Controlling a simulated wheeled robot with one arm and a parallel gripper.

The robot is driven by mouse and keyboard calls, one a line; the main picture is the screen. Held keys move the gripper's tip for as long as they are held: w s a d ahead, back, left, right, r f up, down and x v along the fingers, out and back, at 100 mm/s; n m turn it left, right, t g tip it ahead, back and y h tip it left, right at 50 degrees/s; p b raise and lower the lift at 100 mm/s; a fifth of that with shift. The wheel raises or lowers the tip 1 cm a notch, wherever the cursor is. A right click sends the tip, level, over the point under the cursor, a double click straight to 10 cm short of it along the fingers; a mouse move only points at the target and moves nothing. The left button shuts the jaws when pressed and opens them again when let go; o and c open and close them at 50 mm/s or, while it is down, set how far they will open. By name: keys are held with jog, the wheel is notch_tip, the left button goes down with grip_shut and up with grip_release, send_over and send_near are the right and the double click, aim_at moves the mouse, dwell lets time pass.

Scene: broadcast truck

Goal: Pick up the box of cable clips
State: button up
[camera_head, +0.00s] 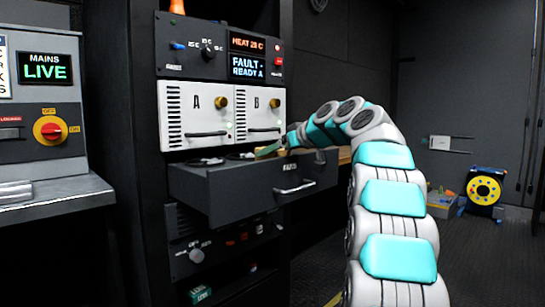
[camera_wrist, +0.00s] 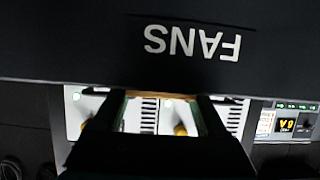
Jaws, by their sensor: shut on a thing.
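My gripper (camera_head: 281,144) is above the rear right part of the open drawer (camera_head: 240,193). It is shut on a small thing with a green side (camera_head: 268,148). In the wrist view my gripper (camera_wrist: 160,98) has a tan edge (camera_wrist: 160,94) between its fingertips and a thin green strip by the right finger. Most of the held thing is hidden, so I cannot tell if it is the box of cable clips. Another green box (camera_head: 200,295) with white marks lies low at the bottom of the rack.
The drawer front, labelled FANS, looms close in the wrist view (camera_wrist: 190,40). White panels A (camera_head: 197,115) and B (camera_head: 258,113) with handles stand just above the drawer. A metal counter (camera_head: 50,195) is at left. A cable reel (camera_head: 484,190) stands on the floor at right.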

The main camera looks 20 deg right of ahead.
jog(key=c, duration=0.7)
jog(key=shift+r, duration=0.15)
